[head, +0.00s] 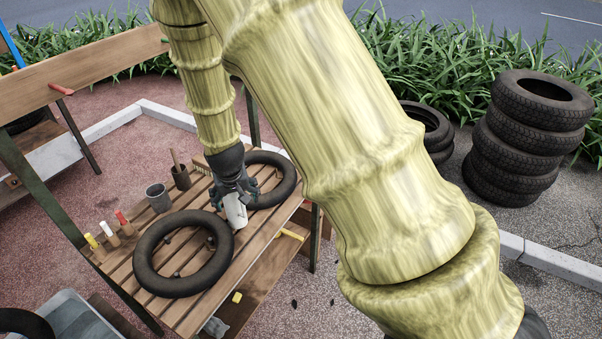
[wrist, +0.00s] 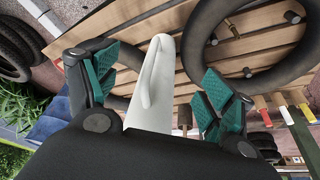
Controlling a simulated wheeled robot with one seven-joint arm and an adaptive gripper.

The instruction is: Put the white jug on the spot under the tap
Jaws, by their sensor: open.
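The white jug (head: 235,209) stands on the slatted wooden table (head: 209,311), between two black inner tubes. In the wrist view the white jug (wrist: 153,85) lies between my gripper's two teal-padded fingers, with its handle facing the camera. My gripper (head: 236,196) is open around the jug; a gap shows on each side in the wrist view (wrist: 150,85). My gripper hides the jug's upper part in the head view. I cannot make out a tap or the spot under it in either view.
One inner tube (head: 143,262) lies left of the jug, another (head: 288,184) behind it. A grey cup (head: 158,198), a brown pot (head: 181,178) and several coloured-capped tubes (head: 107,229) line the table's left side. Stacked tyres (head: 512,155) stand at the right.

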